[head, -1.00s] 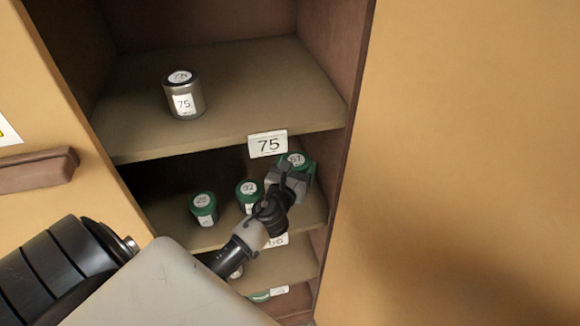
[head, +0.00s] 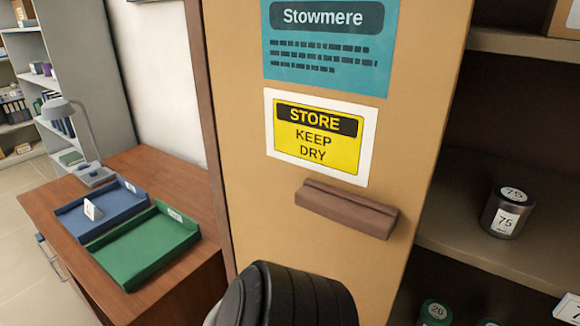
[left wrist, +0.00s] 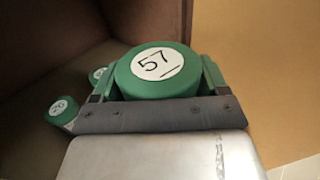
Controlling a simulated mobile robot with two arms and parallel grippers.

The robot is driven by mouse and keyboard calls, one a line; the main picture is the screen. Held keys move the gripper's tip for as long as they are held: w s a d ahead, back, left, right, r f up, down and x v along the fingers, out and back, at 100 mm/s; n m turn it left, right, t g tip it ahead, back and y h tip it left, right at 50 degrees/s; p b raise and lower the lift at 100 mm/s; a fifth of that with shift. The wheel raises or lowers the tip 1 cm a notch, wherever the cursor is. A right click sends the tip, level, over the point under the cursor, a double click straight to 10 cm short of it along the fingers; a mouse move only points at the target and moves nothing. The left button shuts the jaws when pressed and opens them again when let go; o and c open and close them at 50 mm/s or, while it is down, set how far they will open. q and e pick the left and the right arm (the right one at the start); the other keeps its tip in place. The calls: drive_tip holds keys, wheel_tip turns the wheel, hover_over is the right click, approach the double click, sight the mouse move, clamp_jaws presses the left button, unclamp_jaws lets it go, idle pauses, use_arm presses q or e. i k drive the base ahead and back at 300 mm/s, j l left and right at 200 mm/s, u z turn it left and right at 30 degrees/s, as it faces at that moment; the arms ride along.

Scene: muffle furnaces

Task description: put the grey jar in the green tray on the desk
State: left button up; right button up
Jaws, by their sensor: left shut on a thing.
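The grey jar (head: 508,212), labelled 75, stands upright on the upper cabinet shelf at the right of the head view. The green tray (head: 144,246) lies empty on the wooden desk (head: 170,180) at the left. My left gripper (left wrist: 158,85) shows in the left wrist view, its fingers closed on the sides of a green-lidded jar (left wrist: 152,72) labelled 57, not the grey one. My left gripper's fingers are outside the head view. My right gripper is in neither current view.
A blue tray (head: 100,212) with a small white card lies beside the green tray, and a grey lamp (head: 80,140) stands behind. A cabinet door (head: 330,90) with a brown handle (head: 347,208) stands between desk and shelves. Other green-lidded jars (head: 435,312) stand on the lower shelf.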

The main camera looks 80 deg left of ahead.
sight(135, 251)
drive_tip(key=k+j+u, duration=0.5)
drive_tip(key=j, duration=0.15)
drive_tip(key=k+j+u, duration=0.2)
drive_tip(key=j, duration=0.2)
drive_tip(key=u, duration=1.7)
